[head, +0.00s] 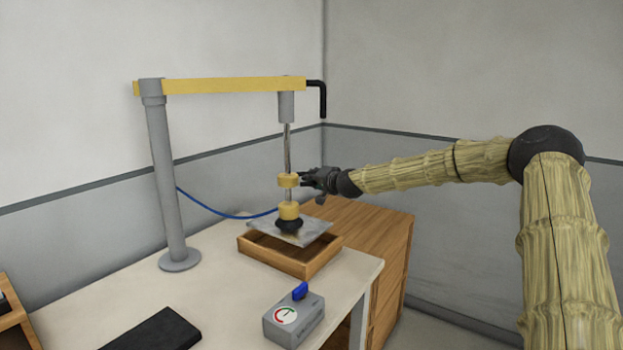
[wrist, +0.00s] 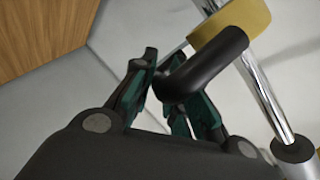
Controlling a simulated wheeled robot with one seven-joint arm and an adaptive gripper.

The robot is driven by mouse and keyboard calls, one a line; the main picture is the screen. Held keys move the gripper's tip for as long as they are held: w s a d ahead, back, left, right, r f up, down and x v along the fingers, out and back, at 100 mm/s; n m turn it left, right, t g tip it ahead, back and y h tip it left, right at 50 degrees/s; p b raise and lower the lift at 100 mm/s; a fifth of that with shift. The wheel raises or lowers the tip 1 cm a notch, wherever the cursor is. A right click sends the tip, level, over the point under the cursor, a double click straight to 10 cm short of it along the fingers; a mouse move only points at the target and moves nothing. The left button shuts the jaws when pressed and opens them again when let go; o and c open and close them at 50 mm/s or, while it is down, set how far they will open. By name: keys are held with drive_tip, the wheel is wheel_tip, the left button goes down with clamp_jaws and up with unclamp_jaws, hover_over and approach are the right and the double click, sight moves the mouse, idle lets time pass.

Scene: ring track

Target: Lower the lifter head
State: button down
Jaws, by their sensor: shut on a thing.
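The lifter has a grey post and a yellow boom (head: 220,86) with a chrome rod (head: 287,148) hanging down. The lifter head (head: 289,211) is a yellow collar with a black suction cup (head: 289,225) at the bottom of the rod. A thin grey plate (head: 312,230) is under the cup, over the wooden tray (head: 275,258). I cannot tell whether plate and tray touch. My gripper (head: 309,178) is shut on the black handle (wrist: 207,62), which sticks out from the upper yellow collar (wrist: 232,28). In the head view my gripper mostly hides the handle.
The white table (head: 215,300) carries a grey box (head: 293,320) with a blue lever (head: 300,290) and a dial. A black flat item (head: 160,330) lies at the front. A blue hose (head: 228,214) runs from post to head. A wooden cabinet (head: 375,232) stands behind.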

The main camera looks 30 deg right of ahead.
drive_tip(key=c, duration=1.4)
unclamp_jaws()
drive_tip(key=shift+d+r, duration=0.1)
drive_tip(key=shift+v, duration=6)
